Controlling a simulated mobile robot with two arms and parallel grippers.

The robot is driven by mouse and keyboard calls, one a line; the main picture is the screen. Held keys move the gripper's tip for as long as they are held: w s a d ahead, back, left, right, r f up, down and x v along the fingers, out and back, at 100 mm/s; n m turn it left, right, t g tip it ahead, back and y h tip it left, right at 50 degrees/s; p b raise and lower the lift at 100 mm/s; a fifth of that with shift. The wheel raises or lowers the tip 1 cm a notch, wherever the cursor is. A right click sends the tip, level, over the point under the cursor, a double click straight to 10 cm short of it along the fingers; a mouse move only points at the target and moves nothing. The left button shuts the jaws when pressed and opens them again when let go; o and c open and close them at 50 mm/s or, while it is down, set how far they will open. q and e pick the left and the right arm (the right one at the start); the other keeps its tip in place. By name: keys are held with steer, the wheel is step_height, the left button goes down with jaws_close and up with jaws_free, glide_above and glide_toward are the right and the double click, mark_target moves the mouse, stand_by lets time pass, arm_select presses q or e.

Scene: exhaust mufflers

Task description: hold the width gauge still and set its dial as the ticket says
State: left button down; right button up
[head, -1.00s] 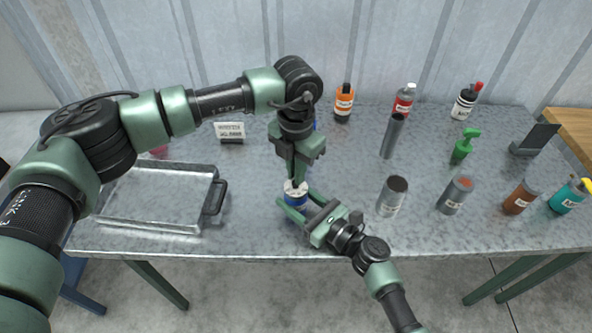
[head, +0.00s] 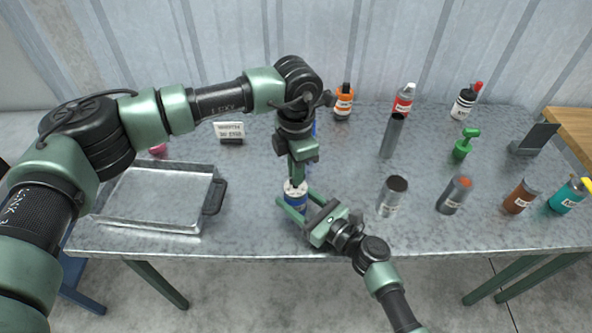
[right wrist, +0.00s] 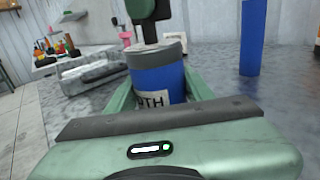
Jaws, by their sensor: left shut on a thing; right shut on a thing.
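The width gauge (head: 295,204) is a short blue cylinder with a pale top, upright near the table's front edge. In the right wrist view the gauge (right wrist: 160,84) shows a white label ending in "TH". My right gripper (head: 297,199) is shut on its body from the front right, one finger on each side. My left gripper (head: 296,181) points straight down from above and is shut on the dial at its top, mostly hiding it. The ticket (head: 230,131) is a small white card standing at the back left; its print is too small to read surely.
A metal tray (head: 162,228) with a black handle lies to the left. A blue cylinder (right wrist: 253,38) stands behind my left gripper. Grey canisters (head: 391,196), bottles (head: 343,101) and a green pump bottle (head: 461,149) stand to the right and back.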

arm_select(q)
steer(key=c, duration=1.5)
jaws_free()
step_height(320, 180, up, 12)
steer(key=shift+r, duration=0.1)
